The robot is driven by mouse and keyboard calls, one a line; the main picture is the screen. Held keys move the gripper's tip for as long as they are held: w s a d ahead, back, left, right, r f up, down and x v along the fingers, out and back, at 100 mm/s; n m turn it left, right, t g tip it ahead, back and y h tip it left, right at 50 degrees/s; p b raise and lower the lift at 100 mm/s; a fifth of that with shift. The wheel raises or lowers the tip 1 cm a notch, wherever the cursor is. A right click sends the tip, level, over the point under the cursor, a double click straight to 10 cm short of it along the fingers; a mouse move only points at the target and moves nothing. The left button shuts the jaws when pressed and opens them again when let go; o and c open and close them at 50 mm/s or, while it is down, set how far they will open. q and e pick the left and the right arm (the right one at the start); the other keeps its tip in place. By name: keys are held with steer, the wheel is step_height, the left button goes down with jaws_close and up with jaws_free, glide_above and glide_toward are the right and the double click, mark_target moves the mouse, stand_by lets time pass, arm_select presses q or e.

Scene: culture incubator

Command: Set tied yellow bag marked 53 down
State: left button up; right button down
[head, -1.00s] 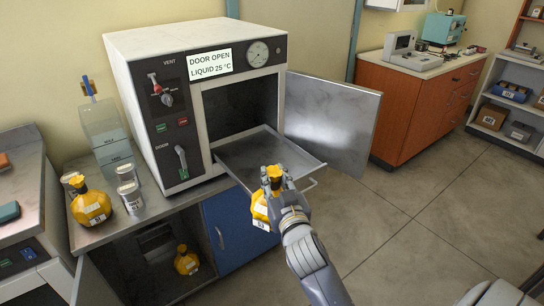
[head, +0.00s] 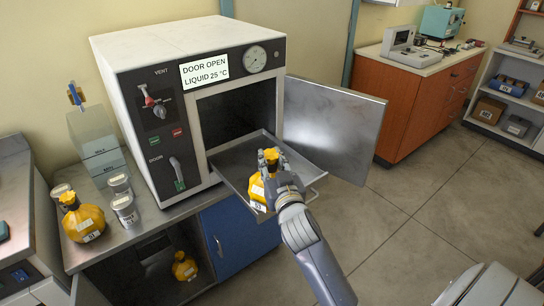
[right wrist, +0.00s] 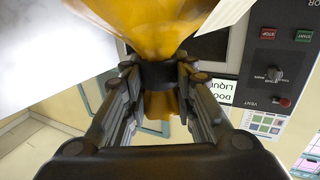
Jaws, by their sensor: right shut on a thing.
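My right gripper (head: 271,160) is shut on the neck of a tied yellow bag (head: 257,188) with a white label too small to read surely. The bag hangs upright at the pulled-out metal tray (head: 232,160) in front of the open incubator chamber; I cannot tell whether its base touches the tray. In the right wrist view the fingers (right wrist: 158,78) close around the dark neck band, with the yellow body (right wrist: 150,25) at the top of the picture. My left gripper is not in view.
The incubator (head: 190,90) has its door (head: 332,125) swung open to the right. A third yellow bag (head: 184,267) sits in the cabinet below.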

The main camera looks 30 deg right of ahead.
steer(key=w+d+f+p, duration=0.1)
steer(key=w+d+f, duration=0.3)
steer(key=w+d, duration=0.4)
steer(key=x, duration=0.3)
steer(key=shift+w+a+f, duration=0.2)
steer(key=shift+w+f, duration=0.05)
steer(key=shift+w, duration=0.05)
steer(key=shift+f, duration=0.2)
steer(key=c, duration=1.3)
jaws_free()
